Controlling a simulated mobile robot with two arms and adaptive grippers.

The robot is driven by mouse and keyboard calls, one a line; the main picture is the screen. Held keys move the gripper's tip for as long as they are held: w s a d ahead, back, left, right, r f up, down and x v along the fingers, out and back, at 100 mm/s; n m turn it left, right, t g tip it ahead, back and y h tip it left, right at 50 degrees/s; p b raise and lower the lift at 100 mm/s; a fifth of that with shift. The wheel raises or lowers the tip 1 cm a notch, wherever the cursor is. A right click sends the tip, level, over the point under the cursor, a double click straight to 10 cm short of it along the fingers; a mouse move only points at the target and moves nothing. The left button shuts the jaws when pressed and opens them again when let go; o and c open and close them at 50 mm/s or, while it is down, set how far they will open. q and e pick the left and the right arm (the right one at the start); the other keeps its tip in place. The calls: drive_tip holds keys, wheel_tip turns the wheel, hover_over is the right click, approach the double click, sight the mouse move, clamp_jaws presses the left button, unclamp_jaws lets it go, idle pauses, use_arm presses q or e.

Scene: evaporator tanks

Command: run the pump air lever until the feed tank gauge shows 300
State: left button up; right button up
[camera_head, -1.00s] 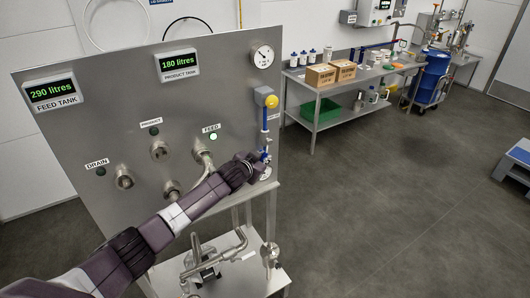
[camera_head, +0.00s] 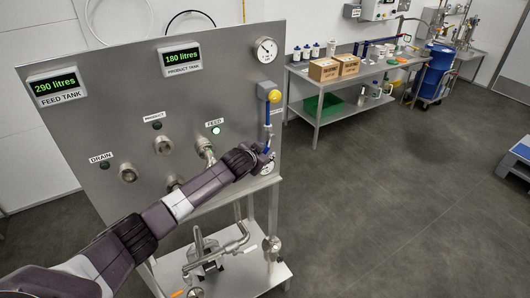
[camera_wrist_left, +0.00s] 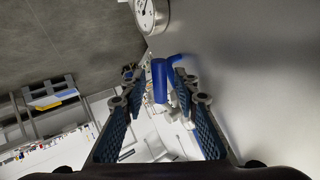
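The feed tank gauge (camera_head: 56,86) at the panel's upper left reads 290 litres in green digits. The pump air lever (camera_head: 268,134), blue, hangs at the panel's right edge below a yellow knob (camera_head: 275,96). My left gripper (camera_head: 268,162) is at its lower part and hides some of it. In the left wrist view the blue handle (camera_wrist_left: 160,80) stands between the two fingers of my left gripper (camera_wrist_left: 160,115). The fingers are apart, with gaps beside the handle, so the gripper looks open. My right gripper is not in view.
The product tank display (camera_head: 182,58) reads 180 litres. The feed lamp (camera_head: 216,130) is lit; the product and drain lamps are dark. A round dial (camera_head: 265,50) sits at the panel's top right.

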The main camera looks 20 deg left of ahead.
use_arm(q)
drive_tip(key=shift+s, duration=0.15)
drive_tip(key=v, duration=1.1)
drive_tip(key=shift+s+r, duration=0.25)
drive_tip(key=shift+s, duration=0.1)
drive_tip(key=shift+c, duration=0.7)
